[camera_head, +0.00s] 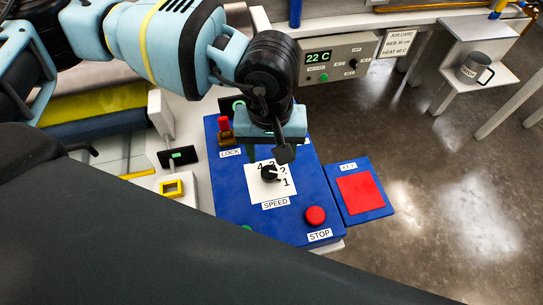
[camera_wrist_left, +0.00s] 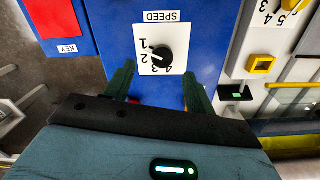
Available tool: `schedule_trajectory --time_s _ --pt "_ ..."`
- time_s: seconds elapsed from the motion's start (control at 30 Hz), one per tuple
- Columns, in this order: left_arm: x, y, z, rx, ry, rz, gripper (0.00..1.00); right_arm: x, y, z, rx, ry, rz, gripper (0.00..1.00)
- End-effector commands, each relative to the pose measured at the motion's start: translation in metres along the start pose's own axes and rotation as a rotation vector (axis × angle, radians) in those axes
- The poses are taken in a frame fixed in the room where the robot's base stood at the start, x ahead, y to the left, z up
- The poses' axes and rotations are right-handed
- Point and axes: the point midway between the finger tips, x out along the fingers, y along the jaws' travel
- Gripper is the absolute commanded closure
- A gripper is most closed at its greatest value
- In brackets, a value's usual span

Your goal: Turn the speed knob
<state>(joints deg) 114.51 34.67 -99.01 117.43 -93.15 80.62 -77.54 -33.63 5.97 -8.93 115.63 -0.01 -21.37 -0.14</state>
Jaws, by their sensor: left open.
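The speed knob (camera_head: 269,173) is a round black dial on a white plate marked SPEED, on the blue control panel (camera_head: 230,190). Its white pointer faces the 1 and 2 side of the scale. My left gripper (camera_head: 267,154) is open and empty above the panel, just beyond the knob in the head view. In the left wrist view the knob (camera_wrist_left: 161,53) shows upside down, between and beyond the two green fingertips (camera_wrist_left: 157,74) of my left gripper. The fingers appear apart from it. My right gripper does not show.
A red STOP button (camera_head: 315,216) sits near the knob. A red switch marked LOCK (camera_head: 224,125) stands at the panel's far left. A blue KEY box (camera_head: 381,209) with a red pad adjoins on the right. A 22 C display unit (camera_head: 335,60) stands behind.

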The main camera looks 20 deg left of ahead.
Motion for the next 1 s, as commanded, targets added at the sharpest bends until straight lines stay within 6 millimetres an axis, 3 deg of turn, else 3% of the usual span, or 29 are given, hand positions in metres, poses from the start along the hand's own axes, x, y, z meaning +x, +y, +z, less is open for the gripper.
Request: schedule_trajectory --time_s 0.37,0.8,1.0 --pt "0.003 -0.005 -0.008 0.01 0.034 -0.019 0.45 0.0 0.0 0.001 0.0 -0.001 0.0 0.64" --pt "0.063 -0.005 -0.01 0.01 0.033 -0.018 0.45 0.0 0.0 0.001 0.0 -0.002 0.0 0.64" --pt "0.074 -0.006 -0.01 0.01 0.032 -0.017 0.45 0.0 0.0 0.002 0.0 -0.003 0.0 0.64"
